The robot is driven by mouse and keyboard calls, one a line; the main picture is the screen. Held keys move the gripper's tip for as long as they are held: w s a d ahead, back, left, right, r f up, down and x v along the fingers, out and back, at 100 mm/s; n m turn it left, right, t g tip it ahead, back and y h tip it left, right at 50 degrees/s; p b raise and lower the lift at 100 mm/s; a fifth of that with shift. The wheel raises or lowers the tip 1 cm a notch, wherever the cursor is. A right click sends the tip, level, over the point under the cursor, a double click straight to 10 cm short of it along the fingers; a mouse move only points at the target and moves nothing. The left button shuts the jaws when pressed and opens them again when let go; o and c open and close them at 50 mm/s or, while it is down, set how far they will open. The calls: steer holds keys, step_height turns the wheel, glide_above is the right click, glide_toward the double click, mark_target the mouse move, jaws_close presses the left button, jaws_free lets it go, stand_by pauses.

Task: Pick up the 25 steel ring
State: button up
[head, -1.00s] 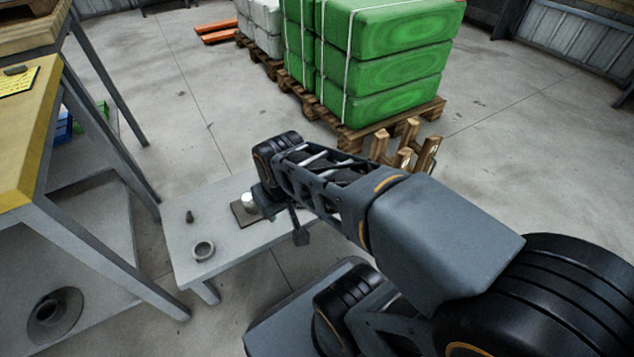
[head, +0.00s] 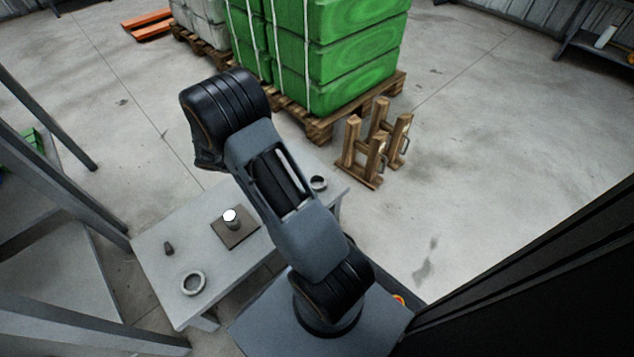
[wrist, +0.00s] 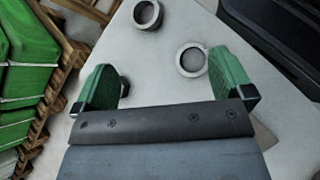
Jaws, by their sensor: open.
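My gripper (wrist: 165,90) is open and empty in the wrist view, its two green fingers spread above the grey table (wrist: 165,65). A steel ring (wrist: 192,60) lies flat, ahead of the gap and nearer the right finger. A second steel ring (wrist: 147,15) lies farther up. In the head view a ring (head: 318,183) lies at the table's right end, and another ring (head: 193,282) at its near left. My arm hides part of the table and the gripper there. No size marks are readable, so I cannot tell which ring is the 25.
A white-topped cylinder (head: 231,218) stands on a brown plate (head: 241,239), with a small dark piece (head: 168,248) to the left. A wooden stand (head: 375,145) and green sacks on a pallet (head: 312,128) are beyond the table. A dark piece (wrist: 125,88) shows beside the left finger.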

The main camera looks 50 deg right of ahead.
steer(key=d+f+n+h, duration=0.1)
steer(key=f, duration=0.2)
steer(key=d+f+n+h, duration=0.1)
steer(key=d+f, duration=0.1)
steer(key=f, duration=0.1)
steer(key=w+d+f+n+g+h, duration=0.1)
steer(key=f, duration=0.2)
steer(key=shift+d+n+h, duration=0.2)
steer(key=shift+n+h, duration=0.1)
steer(key=shift+n, duration=0.1)
steer(key=b, duration=0.2)
glide_toward(324, 180)
steer(key=shift+d+f, duration=0.4)
steer(key=shift+f, duration=0.05)
steer(key=shift+b+x, duration=1.85)
steer(key=shift+x, duration=1.35)
steer(key=shift+s+r, duration=0.1)
steer(key=shift+r, duration=0.05)
steer(key=shift+c, duration=0.3)
steer(key=c, duration=1.2)
steer(key=shift+o, duration=0.2)
steer(key=shift+r, duration=0.1)
